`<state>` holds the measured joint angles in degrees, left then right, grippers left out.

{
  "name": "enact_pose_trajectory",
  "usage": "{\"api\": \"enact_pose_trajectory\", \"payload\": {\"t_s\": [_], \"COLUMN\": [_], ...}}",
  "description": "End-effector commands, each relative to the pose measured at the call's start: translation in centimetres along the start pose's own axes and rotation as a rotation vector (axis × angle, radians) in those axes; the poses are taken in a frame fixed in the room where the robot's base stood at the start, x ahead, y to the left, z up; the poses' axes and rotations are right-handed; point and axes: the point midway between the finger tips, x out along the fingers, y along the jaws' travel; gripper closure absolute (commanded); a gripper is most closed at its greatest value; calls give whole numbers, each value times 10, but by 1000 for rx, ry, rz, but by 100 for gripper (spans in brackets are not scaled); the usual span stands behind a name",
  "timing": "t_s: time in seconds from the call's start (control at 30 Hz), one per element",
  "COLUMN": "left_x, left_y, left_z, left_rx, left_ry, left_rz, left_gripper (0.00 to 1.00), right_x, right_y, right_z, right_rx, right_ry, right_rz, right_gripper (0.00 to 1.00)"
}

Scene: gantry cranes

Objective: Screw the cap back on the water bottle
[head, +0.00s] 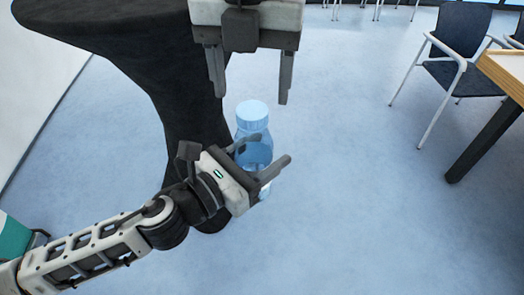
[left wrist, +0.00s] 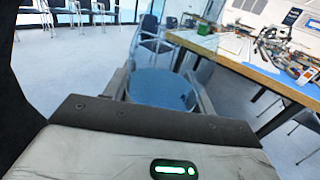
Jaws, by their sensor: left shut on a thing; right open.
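The translucent blue water bottle (head: 258,150) stands upright in the head view, held off the floor. A lighter blue cap (head: 252,113) sits at its top; I cannot tell how tightly it is seated. My left gripper (head: 269,150) is shut around the bottle's body from the lower left, hiding its lower part. In the left wrist view the blue bottle (left wrist: 160,88) fills the space between the fingers of my left gripper (left wrist: 161,75). My right gripper (head: 250,95) is open and empty, pointing down just above the cap, with one finger on each side.
A round table with a black cloth (head: 125,45) stands at the left, close behind the bottle. A wooden table (head: 508,75) and a dark chair (head: 458,45) are at the right. In the left wrist view, a cluttered workbench (left wrist: 245,58) stands at the right. The floor between is clear.

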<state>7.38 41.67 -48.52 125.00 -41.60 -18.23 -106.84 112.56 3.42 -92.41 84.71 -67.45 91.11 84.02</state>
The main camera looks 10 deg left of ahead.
Motion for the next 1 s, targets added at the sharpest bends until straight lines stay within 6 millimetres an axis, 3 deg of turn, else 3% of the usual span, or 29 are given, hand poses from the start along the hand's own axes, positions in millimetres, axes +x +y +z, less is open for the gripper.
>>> {"api": "enact_pose_trajectory", "payload": {"t_s": [0.2, 0.43, 0.83, 1.0], "left_x": [0, 0, 0, 0], "left_y": [0, 0, 0, 0], "left_z": [1, 1, 1, 1], "left_rx": [0, 0, 0, 0], "left_ry": [-2, -2, -2, -2], "left_rz": [0, 0, 0, 0], "left_gripper": [100, 100, 100, 100], "right_x": [-49, -80, -86, -76], "right_y": [1, 0, 0, 8], "right_z": [0, 0, 0, -7], "right_rx": [1, 1, 0, -43], "right_ry": [-4, -2, 0, 49], "right_rz": [1, 1, 0, 42], "right_gripper": [35, 35, 35, 35]}}
